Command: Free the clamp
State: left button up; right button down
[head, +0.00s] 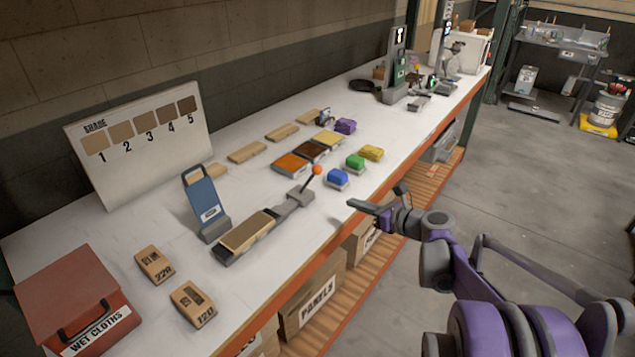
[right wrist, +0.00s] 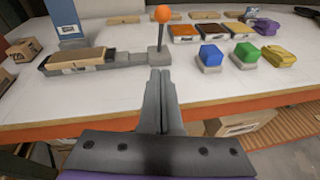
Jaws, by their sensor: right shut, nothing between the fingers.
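The clamp (head: 301,196) is a grey fixture with an upright lever topped by an orange ball (head: 317,170). It sits at the right end of a long grey base that holds a flat wooden panel (head: 250,231). In the right wrist view the orange knob (right wrist: 162,13) stands upright on the clamp (right wrist: 155,57), just beyond my fingertips. My right gripper (head: 352,204) is shut and empty, near the table's front edge, to the right of the clamp and apart from it. It also shows in the right wrist view (right wrist: 157,75). My left gripper is not in view.
Blue (head: 338,178), green (head: 355,162) and yellow (head: 371,153) blocks stand right of the clamp. A blue upright holder (head: 203,197) stands behind the base. Sanding boxes (head: 192,305) and a red bin (head: 70,290) are at the left. White table is clear around the lever's front.

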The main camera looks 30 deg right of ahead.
send_near(309, 179)
jog(key=f, duration=0.1)
jog(key=w+f, duration=0.1)
jog(key=f, duration=0.1)
jog(key=shift+w+f+p, duration=0.1)
jog(key=shift+f+p, duration=0.25)
jog(key=w, duration=0.1)
jog(key=w+r, duration=0.1)
jog(key=w+p, duration=0.1)
jog(key=w, duration=0.1)
jog(key=shift+a+r, duration=0.25)
jog(key=shift+r, duration=0.15)
jog(key=shift+r, duration=0.1)
